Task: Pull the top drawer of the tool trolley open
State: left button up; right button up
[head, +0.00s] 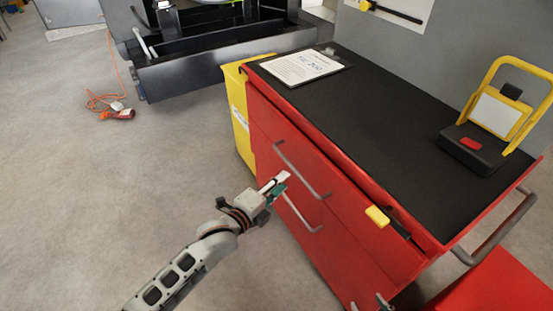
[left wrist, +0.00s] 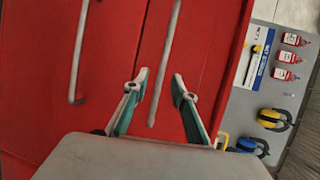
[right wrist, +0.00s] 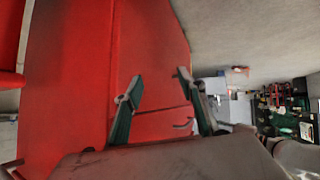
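The red tool trolley (head: 340,235) has a black top and two bar handles on its front. The upper handle (head: 300,170) is on the top drawer front (head: 310,150); the lower handle (head: 300,214) is below it. My left gripper (head: 276,187) is beside the handles. In the left wrist view it (left wrist: 160,85) is open, with the upper handle (left wrist: 165,55) lying between its fingers in the picture; contact cannot be told. My right gripper (head: 372,303) is low at the picture's bottom edge. In the right wrist view it (right wrist: 157,85) is open and empty before a red surface.
A clipboard (head: 300,67) and a yellow-framed work light (head: 483,138) are on the top. A yellow-and-black tool (head: 378,216) is at its front edge. A yellow cabinet (head: 240,115) adjoins the trolley.

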aim_at(294, 168)
pick_arm(q)
jog(key=b+x, duration=0.2)
jog(key=x, duration=0.6)
jog(key=shift+w+a+r, duration=0.1)
jog(key=shift+r, duration=0.1)
pick_arm(e)
jog(key=shift+w+f, duration=0.2)
jog(key=shift+w, duration=0.1)
pick_arm(q)
grip_shut()
pick_arm(e)
jog(key=shift+s+a+f, duration=0.1)
jog(key=shift+s+f, duration=0.05)
